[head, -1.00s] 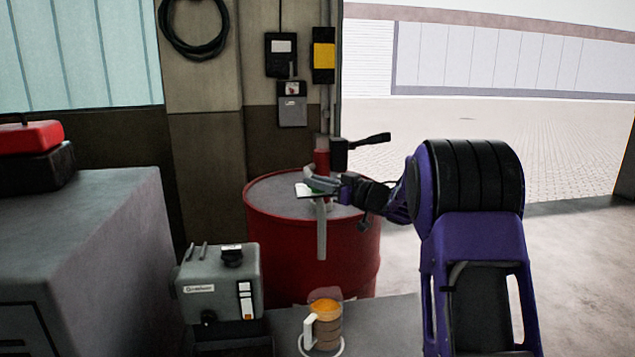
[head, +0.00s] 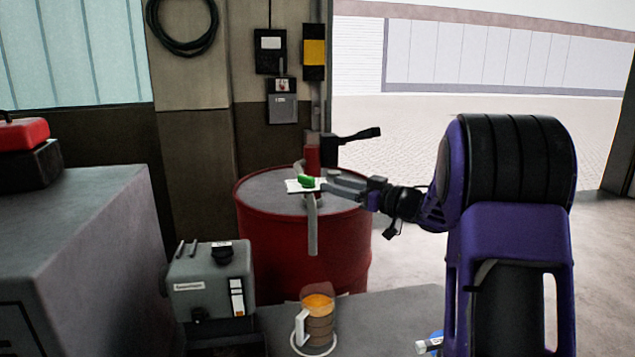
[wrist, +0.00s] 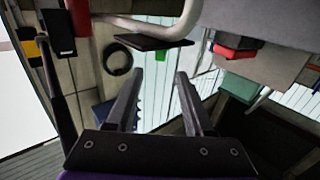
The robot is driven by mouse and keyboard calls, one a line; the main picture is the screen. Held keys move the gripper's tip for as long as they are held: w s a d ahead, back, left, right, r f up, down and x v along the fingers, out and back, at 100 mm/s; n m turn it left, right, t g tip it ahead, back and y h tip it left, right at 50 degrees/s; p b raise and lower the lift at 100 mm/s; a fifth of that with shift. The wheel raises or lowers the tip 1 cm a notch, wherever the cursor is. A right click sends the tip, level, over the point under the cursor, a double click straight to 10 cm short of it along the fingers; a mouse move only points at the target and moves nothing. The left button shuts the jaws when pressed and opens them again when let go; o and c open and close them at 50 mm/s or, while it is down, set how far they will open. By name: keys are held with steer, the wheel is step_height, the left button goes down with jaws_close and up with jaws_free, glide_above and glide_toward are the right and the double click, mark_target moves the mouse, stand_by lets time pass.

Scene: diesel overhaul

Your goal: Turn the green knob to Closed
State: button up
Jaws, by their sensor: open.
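The green knob (head: 306,181) sits on a small white plate (head: 293,187) at the pump on top of the red drum in the head view. The plate's labels are too small to read, so I cannot tell the knob's setting. My gripper (head: 328,187) is open just right of the knob, its fingers pointing left towards it. In the wrist view my gripper (wrist: 159,74) has its two fingers apart with nothing between them. The knob (wrist: 161,53) shows just beyond the fingertips, beside the dark plate (wrist: 152,41). I see no contact.
The red drum (head: 300,240) carries a pump with a black lever (head: 358,134) and a bent grey spout (head: 312,225). A jug with orange liquid (head: 318,318) and a grey device (head: 211,285) stand in front. A grey cabinet (head: 90,230) is at left.

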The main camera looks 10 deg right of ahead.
steer(key=v, duration=0.8)
